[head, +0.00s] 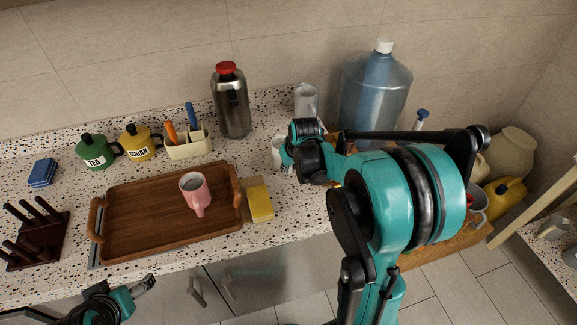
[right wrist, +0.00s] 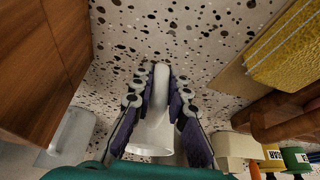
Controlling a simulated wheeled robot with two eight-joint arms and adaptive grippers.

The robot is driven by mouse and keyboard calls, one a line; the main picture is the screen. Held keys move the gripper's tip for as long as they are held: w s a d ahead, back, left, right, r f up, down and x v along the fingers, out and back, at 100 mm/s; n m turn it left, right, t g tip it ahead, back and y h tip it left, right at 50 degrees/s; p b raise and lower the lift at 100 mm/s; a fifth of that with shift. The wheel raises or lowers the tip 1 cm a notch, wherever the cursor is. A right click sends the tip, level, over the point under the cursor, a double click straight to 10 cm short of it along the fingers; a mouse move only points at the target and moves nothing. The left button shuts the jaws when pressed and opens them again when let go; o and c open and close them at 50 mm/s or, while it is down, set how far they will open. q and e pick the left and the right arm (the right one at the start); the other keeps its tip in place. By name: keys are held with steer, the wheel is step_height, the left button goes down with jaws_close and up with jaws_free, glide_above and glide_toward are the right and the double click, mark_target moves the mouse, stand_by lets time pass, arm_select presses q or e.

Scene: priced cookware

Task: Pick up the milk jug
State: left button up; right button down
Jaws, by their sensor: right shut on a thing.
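The milk jug (head: 278,150) is white and stands at the right part of the counter, partly hidden behind my right gripper (head: 291,153). In the right wrist view the white jug (right wrist: 152,132) lies between the two dark-padded fingers of my right gripper (right wrist: 160,95), which are shut on it. I cannot tell whether its base touches the counter. My left gripper (head: 144,286) is low at the left, in front of the counter, and its fingers are too small to read.
A grey-white pitcher (head: 306,103) stands just behind. A large blue water bottle (head: 374,98) and a steel flask (head: 232,105) stand at the back. A wooden tray (head: 140,250) with a pink mug (head: 194,190) and a yellow sponge (head: 260,203) are left of the jug.

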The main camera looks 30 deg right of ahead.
steer(key=shift+r+p, duration=1.7)
steer(key=shift+r, duration=3.05)
steer(key=shift+s, duration=0.1)
